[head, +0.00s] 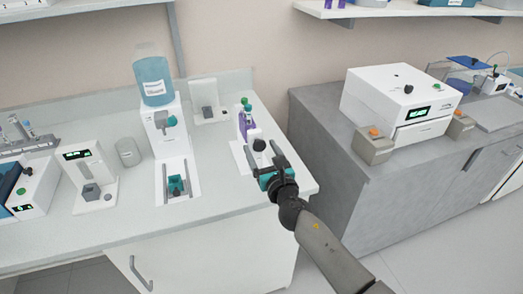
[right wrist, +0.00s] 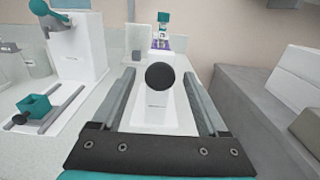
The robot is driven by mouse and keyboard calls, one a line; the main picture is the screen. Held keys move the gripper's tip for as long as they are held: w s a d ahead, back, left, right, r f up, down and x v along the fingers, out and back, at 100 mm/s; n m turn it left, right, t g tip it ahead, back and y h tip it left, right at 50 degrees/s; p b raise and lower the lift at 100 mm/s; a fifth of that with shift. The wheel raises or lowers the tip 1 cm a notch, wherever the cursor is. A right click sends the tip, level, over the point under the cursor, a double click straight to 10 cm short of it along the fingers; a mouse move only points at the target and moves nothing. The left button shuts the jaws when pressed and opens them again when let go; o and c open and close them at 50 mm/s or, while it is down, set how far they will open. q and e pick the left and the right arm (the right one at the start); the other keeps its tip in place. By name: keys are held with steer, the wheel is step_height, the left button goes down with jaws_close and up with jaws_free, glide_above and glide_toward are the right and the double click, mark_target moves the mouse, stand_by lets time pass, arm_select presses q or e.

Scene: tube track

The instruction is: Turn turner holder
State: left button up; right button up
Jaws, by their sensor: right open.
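The turner holder (head: 240,155) is a white stand near the right end of the left counter. It carries a round black knob (head: 259,145) and a purple part (head: 247,127) with a green-capped tube behind it. My right gripper (head: 262,156) is open at the front of the stand, its fingers pointing at the knob. In the right wrist view the knob (right wrist: 158,76) appears between the two spread fingers, with a gap on each side. Whether the fingertips reach level with the knob I cannot tell. My left gripper is not in view.
A water dispenser with a blue bottle (head: 153,80) and a teal cup (head: 176,187) stand to the left. A small white device (head: 207,103) is behind. A grey counter with a white machine (head: 396,103) is at the right, beyond a gap.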

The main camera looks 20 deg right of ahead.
steer(key=shift+w, duration=0.1)
steer(key=shift+c, duration=0.3)
jaws_close()
stand_by(0.4)
